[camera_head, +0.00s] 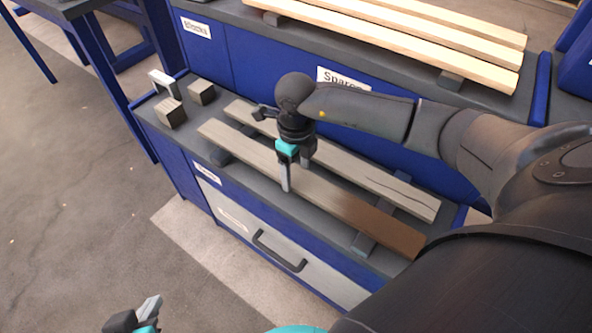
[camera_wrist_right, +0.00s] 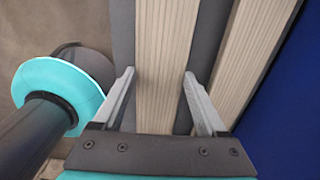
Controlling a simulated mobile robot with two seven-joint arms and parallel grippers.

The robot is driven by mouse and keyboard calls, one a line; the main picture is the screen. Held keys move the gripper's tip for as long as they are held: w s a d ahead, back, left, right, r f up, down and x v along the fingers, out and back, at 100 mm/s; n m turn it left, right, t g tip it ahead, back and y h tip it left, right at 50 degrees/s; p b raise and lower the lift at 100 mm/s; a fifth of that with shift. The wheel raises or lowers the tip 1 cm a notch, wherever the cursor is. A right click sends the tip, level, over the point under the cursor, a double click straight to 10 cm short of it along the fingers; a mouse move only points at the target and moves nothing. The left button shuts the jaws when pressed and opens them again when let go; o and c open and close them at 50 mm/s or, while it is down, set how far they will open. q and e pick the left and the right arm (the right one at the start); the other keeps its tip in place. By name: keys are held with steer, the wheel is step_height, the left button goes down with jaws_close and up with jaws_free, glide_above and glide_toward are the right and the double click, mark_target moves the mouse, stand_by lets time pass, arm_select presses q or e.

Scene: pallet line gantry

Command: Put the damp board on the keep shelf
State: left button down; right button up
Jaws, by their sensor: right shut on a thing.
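The front board (camera_head: 340,210), pale grey wood with a dark brown, damp-looking right end, lies across dark supports on the lower bench top. My right gripper (camera_head: 286,178) points down at its middle and is shut on it. In the right wrist view the two fingers lie along both sides of this board (camera_wrist_right: 163,60). My left gripper (camera_head: 140,316) is low at the left, away from the bench; its jaw opening is not clear. No label that I can read says keep; small labels on the bench front are too small to read.
A second grey board (camera_head: 400,195) with a dark crack lies behind. Two small blocks (camera_head: 171,112) and a pale bracket (camera_head: 163,83) stand at the left end. Pale boards (camera_head: 440,45) lie on the raised level behind. A drawer (camera_head: 280,250) with a dark handle is in front.

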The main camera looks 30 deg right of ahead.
steer(key=shift+f, duration=0.1)
steer(key=o, duration=1.6)
